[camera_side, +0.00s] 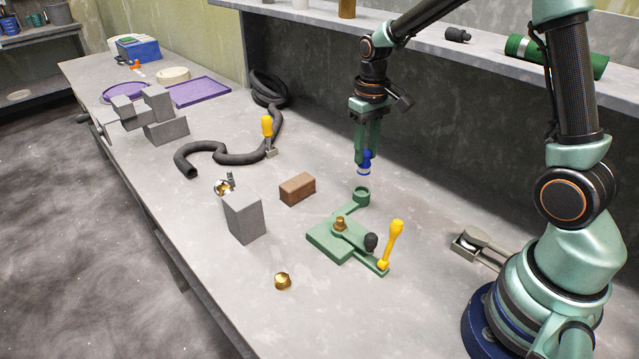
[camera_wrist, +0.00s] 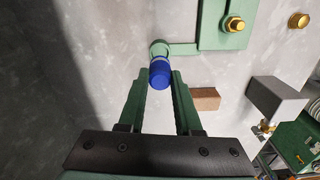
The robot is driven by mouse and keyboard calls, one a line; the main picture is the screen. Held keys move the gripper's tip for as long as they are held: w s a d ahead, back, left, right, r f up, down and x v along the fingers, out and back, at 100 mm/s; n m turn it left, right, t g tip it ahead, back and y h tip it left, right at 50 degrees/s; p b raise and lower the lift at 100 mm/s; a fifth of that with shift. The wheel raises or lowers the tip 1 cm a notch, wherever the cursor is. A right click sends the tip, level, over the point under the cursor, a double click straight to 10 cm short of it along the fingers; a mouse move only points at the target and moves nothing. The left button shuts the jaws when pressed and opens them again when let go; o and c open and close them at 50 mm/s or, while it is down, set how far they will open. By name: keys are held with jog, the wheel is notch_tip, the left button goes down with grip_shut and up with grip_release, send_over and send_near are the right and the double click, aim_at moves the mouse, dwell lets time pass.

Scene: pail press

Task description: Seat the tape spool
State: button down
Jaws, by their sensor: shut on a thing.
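A small blue spool (camera_side: 364,157) with a pale lower end is held upright between the fingertips of my gripper (camera_side: 362,152). In the wrist view the blue spool (camera_wrist: 160,74) shows between the two green fingers. My gripper is shut on it. A green fixture (camera_side: 325,238) lies below on the bench, with a round green cup (camera_side: 361,194) on an arm at its far end. The spool hangs above the cup, with a visible gap in the side view. In the wrist view the spool partly covers the cup (camera_wrist: 157,45). The inside of the cup is mostly hidden.
The fixture carries a brass piece (camera_side: 340,224), a black knob (camera_side: 371,242) and a yellow handle (camera_side: 392,241). A black hose (camera_side: 235,158) lies farther back. A shelf (camera_side: 480,62) runs behind my arm.

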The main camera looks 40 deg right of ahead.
aim_at(364, 173)
dwell(0.3)
jog(key=shift+f, duration=2.3)
jog(key=shift+f, duration=0.55)
jog(key=shift+f, duration=0.35)
jog(key=shift+f, duration=0.1)
jog(key=c, duration=0.5)
grip_release()
notch_tip(364, 173, up, 12)
jog(key=shift+r, duration=0.1)
